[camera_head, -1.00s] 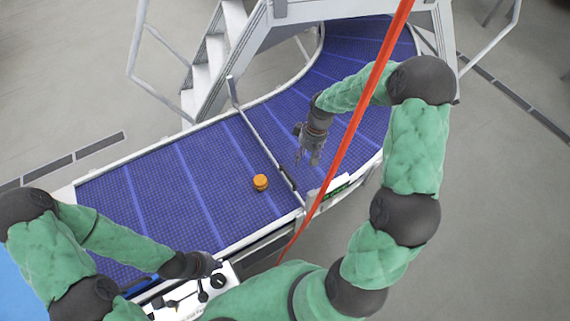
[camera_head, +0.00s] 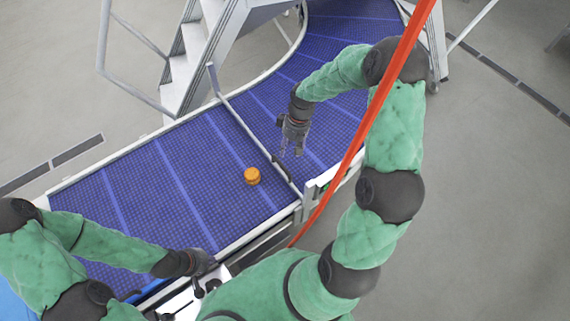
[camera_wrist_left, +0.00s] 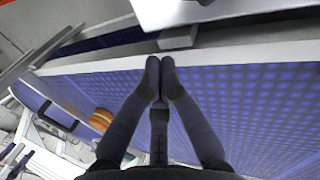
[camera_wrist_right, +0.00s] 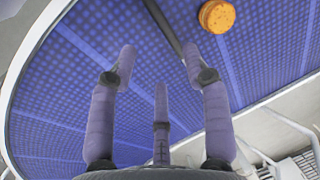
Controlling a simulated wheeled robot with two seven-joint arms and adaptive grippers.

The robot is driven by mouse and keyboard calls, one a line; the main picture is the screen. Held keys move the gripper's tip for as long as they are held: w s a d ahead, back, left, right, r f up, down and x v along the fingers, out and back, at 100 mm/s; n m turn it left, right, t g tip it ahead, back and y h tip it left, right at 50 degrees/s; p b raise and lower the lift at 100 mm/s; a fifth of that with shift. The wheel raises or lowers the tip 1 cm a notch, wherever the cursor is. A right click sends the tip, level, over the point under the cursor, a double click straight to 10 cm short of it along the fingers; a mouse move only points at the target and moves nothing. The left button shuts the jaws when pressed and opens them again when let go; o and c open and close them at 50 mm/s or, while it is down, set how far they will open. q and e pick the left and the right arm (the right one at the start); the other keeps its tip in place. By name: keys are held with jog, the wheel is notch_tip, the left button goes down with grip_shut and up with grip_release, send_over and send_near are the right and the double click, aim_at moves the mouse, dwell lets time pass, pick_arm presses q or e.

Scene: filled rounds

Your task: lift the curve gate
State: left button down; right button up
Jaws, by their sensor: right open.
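The curve gate (camera_head: 243,127) is a thin grey bar lying across the blue conveyor, with a dark grip (camera_head: 282,167) near its front end. It looks lowered, close over the belt. In the right wrist view the gate (camera_wrist_right: 163,22) is a dark bar at the top, just beyond the fingertips. My right gripper (camera_head: 292,150) is open and empty, above the belt just right of the gate; its spread fingers show in the right wrist view (camera_wrist_right: 159,52). My left gripper (camera_head: 208,264) is by the conveyor's front edge, its fingertips together and empty in the left wrist view (camera_wrist_left: 160,66).
An orange filled round (camera_head: 252,176) lies on the belt (camera_head: 150,190) left of the gate. A red-orange strap (camera_head: 365,135) crosses the head view in front of my right arm. Grey stairs (camera_head: 190,65) stand behind the conveyor. The belt left of the round is clear.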

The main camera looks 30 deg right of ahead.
pick_arm(q)
jog(key=shift+r+p, duration=0.3)
jog(key=shift+r, duration=0.05)
pick_arm(e)
notch_tip(320, 180, down, 10)
jog(key=a, duration=0.2)
jog(key=shift+r, duration=0.15)
jog(key=shift+s, duration=0.1)
